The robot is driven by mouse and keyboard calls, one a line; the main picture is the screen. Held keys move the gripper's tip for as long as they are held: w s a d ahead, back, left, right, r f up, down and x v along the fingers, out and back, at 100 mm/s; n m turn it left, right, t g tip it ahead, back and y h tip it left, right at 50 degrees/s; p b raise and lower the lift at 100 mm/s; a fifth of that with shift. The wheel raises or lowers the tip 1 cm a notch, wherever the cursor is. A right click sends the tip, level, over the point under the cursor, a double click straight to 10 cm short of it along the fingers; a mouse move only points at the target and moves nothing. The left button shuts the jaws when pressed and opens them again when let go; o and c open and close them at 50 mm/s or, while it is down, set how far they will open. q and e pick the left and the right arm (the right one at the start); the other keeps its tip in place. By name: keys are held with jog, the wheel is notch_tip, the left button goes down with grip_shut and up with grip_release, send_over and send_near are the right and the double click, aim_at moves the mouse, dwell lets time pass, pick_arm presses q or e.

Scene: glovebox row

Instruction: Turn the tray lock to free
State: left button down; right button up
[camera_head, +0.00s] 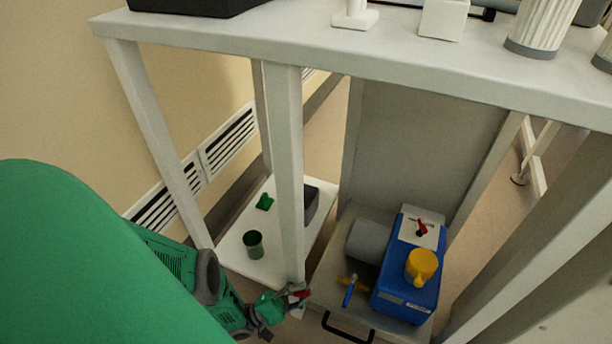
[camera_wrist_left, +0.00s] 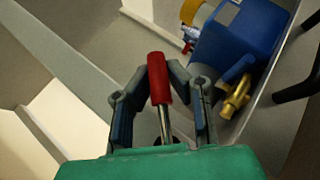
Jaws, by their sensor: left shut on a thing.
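The tray lock appears to be the lever with a red grip (camera_wrist_left: 158,78) on a metal rod in the left wrist view. A bit of the red also shows at the front of the frame post in the head view (camera_head: 301,293). My left gripper (camera_wrist_left: 160,72) is shut on the red grip, one finger on each side. In the head view my left gripper (camera_head: 292,296) is low, beside the tray's front left corner. The grey tray (camera_head: 328,297) carries the blue pump (camera_head: 405,295) and has a black front handle (camera_head: 347,328). The lock's base is mostly hidden. My right gripper is out of view.
A brass valve with a blue lever (camera_head: 349,291) and a grey cylinder (camera_head: 366,240) are by the pump. A white post (camera_head: 288,170) rises close behind my left gripper. A white lower shelf (camera_head: 280,265) left of the tray holds a green cup (camera_head: 253,244).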

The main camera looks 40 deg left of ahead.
pick_arm(q)
jog(key=shift+s+d, duration=0.35)
jog(key=shift+s, duration=0.15)
jog(key=shift+a+f, duration=0.1)
jog(key=shift+a, duration=0.2)
jog(key=c, duration=1.8)
grip_release()
jog(key=o, duration=0.3)
jog(key=shift+s+d, duration=0.1)
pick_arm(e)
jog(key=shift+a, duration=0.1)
pick_arm(q)
jog(key=shift+w, duration=0.2)
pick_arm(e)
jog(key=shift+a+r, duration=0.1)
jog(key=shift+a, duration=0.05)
pick_arm(q)
jog(key=shift+s+a+f, duration=0.15)
jog(key=shift+s+a, duration=0.1)
jog(key=s+a, duration=0.7)
jog(key=s, duration=0.3)
jog(key=shift+s, duration=0.15)
